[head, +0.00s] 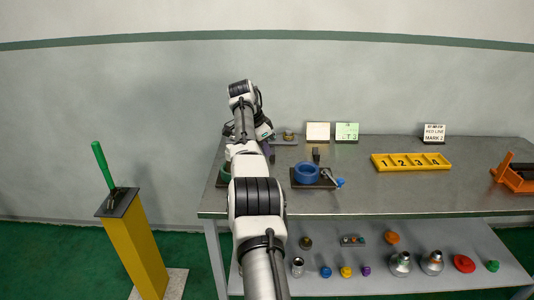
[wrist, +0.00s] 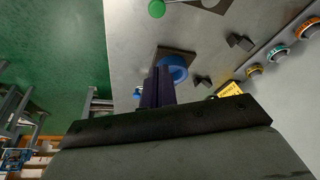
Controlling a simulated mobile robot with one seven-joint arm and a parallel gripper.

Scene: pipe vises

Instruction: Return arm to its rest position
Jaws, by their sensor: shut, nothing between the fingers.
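My arm (head: 257,196) reaches forward from the bottom of the head view, over the left end of the grey workbench (head: 370,195), and bends up at an elbow near the wall. My gripper (wrist: 160,74) shows in the wrist view as two dark purple fingers lying together, with nothing between them. Its fingertips are in front of a blue ring vise (wrist: 174,66) on a dark square plate, overlapping its left edge in the picture. I cannot tell the gap between them. In the head view the gripper is largely hidden by my arm; the blue vise (head: 307,172) is right of it.
A green ring vise (head: 224,174) is partly behind my arm. A yellow numbered rack (head: 411,162) and an orange vise (head: 514,179) stand farther right. A green-handled lever on a yellow post (head: 137,245) stands left. Several fittings lie on the lower shelf (head: 390,240).

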